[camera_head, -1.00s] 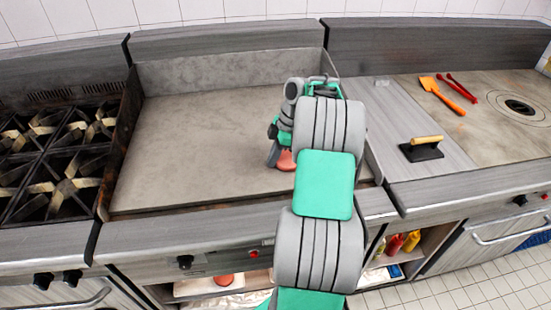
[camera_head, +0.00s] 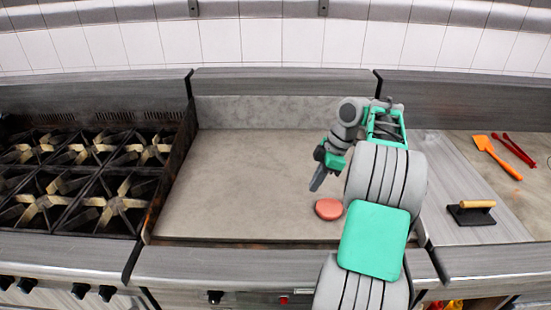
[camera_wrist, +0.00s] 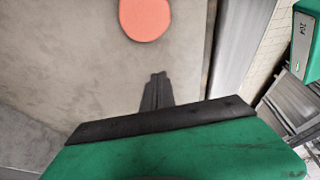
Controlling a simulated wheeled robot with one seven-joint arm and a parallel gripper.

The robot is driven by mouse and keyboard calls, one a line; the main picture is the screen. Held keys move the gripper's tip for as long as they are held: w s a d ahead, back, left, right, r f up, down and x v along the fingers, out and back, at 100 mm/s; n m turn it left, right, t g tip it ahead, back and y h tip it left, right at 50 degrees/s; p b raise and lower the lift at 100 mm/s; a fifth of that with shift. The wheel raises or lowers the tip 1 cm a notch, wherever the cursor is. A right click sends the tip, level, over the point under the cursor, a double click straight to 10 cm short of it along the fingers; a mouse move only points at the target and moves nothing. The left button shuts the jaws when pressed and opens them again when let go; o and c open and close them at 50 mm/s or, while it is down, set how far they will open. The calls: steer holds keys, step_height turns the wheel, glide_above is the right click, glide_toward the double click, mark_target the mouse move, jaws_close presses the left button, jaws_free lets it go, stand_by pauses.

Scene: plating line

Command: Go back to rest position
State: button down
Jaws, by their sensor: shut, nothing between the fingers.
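My gripper (camera_head: 317,183) hangs above the flat griddle (camera_head: 225,175), with its fingers together and nothing between them. In the wrist view the dark fingertips (camera_wrist: 156,92) also lie close together. A round pinkish-red patty (camera_head: 328,209) lies flat on the griddle, just below and to the right of the fingertips in the head view. The patty also shows at the top of the wrist view (camera_wrist: 146,18), apart from the fingers.
A gas stove (camera_head: 85,180) with several burners stands left of the griddle. On the right are a press with a wooden handle (camera_head: 472,212), an orange spatula (camera_head: 497,157) and red tongs (camera_head: 513,150). The griddle's left part is clear.

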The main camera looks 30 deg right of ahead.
steer(key=s+a+r+m+h, duration=0.1)
steer(key=a+r+m, duration=0.2)
steer(key=a, duration=0.8)
steer(key=s+a+r+m+h, duration=0.1)
steer(key=a+r+m, duration=0.15)
steer(key=a, duration=0.95)
steer(key=s+a+f+m+t, duration=0.1)
steer(key=s+a+f+m, duration=0.1)
steer(key=s, duration=0.4)
steer(key=s+a+f+m+h, duration=0.1)
steer(key=s+a+f+m, duration=0.2)
steer(key=s, duration=0.3)
steer(key=shift+m+t, duration=0.4)
steer(key=shift+m, duration=0.45)
